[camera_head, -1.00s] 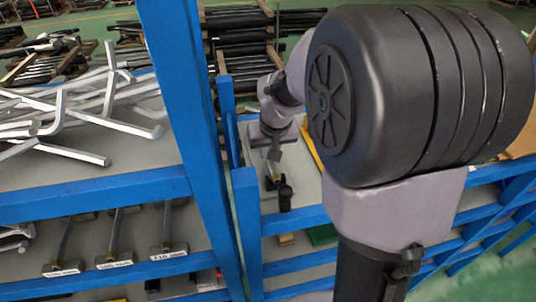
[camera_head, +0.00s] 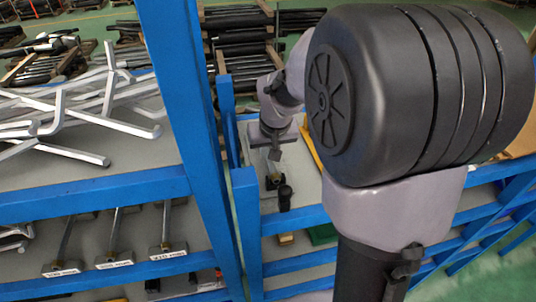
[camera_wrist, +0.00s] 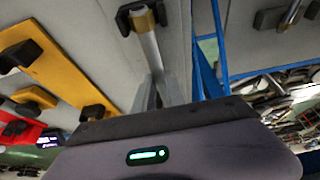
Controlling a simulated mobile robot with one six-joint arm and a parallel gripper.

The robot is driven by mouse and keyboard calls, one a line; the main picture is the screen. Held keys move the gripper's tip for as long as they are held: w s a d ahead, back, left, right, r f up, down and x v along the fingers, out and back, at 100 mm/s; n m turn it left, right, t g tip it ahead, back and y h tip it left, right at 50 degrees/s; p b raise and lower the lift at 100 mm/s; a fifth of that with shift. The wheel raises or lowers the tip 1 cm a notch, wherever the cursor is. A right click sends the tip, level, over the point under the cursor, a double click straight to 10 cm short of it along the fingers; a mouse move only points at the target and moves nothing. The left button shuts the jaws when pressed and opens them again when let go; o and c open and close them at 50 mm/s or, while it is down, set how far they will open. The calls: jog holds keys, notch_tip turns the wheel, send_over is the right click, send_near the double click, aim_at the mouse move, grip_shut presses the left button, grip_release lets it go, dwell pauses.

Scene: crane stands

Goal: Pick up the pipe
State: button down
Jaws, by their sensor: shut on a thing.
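The pipe (camera_wrist: 151,50) is a light grey rod in the wrist view. A dark clamp-like piece (camera_wrist: 141,16) sits around its far end. My gripper (camera_wrist: 160,92) is shut on its near part, with the two grey fingers on either side; the exact contact is partly hidden by the gripper's body. In the head view my gripper (camera_head: 274,153) is small, over the grey shelf behind the blue upright. Whether the pipe is clear of its support is not plain.
A blue rack upright (camera_head: 190,130) and rails (camera_head: 300,218) stand close to my arm. Bent grey bars (camera_head: 75,152) lie on the left shelf, with labelled tools (camera_head: 114,240) below. A yellow board (camera_wrist: 55,68) with black blocks lies left of the pipe in the wrist view.

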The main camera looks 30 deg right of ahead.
jog(key=shift+s+f, duration=0.1)
jog(key=shift+f, duration=0.05)
notch_tip(320, 180, up, 17)
jog(key=p, duration=0.6)
dwell(0.4)
